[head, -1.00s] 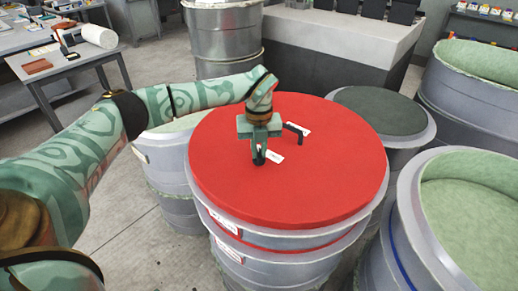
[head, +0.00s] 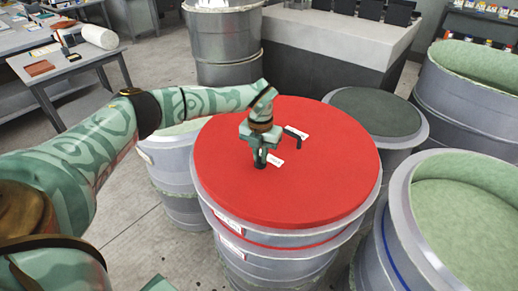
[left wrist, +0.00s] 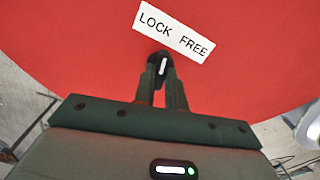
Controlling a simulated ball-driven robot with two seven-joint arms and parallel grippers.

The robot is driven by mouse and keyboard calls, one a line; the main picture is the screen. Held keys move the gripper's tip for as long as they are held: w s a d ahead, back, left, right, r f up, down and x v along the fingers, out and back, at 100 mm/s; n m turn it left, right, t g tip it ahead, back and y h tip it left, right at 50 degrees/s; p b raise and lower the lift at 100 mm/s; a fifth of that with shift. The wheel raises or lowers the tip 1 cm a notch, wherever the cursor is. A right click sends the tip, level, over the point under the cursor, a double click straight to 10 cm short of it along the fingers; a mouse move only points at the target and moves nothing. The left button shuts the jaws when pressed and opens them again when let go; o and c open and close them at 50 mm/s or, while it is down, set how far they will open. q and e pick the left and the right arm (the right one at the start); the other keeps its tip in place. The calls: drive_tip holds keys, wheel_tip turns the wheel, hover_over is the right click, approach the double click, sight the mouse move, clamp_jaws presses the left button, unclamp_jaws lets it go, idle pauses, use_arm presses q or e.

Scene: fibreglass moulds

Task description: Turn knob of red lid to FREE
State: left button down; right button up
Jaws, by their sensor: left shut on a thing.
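The red lid (head: 330,185) lies flat on top of a large grey round mould (head: 285,238). A small black knob (left wrist: 152,72) with a white pointer mark stands on the lid. A white label (left wrist: 174,31) reading LOCK and FREE lies just beyond it in the left wrist view. The mark points towards the label, roughly between the two words and nearer LOCK. My left gripper (head: 261,162) comes down from above, its two fingers shut on the knob. The fingers partly hide the knob in the head view. My right gripper is out of view.
A black bent handle (head: 294,134) with a second white label (head: 303,132) stands on the lid close to my gripper. Other moulds crowd around, including a dark-topped one (head: 375,112) and an open green-lined one (head: 470,225) on the right.

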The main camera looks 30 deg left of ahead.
use_arm(q)
drive_tip(key=m+p, duration=0.1)
drive_tip(key=m, duration=0.2)
drive_tip(key=shift+r+p, duration=0.2)
drive_tip(key=shift+p, duration=0.1)
drive_tip(key=m+p, duration=0.1)
drive_tip(key=m, duration=0.1)
drive_tip(key=shift+m, duration=0.3)
drive_tip(key=m+p, duration=0.1)
drive_tip(key=m, duration=0.3)
drive_tip(key=shift+f+m, duration=0.15)
drive_tip(key=shift+m, duration=0.25)
drive_tip(key=c, duration=1.4)
unclamp_jaws()
drive_tip(key=shift+c, duration=0.2)
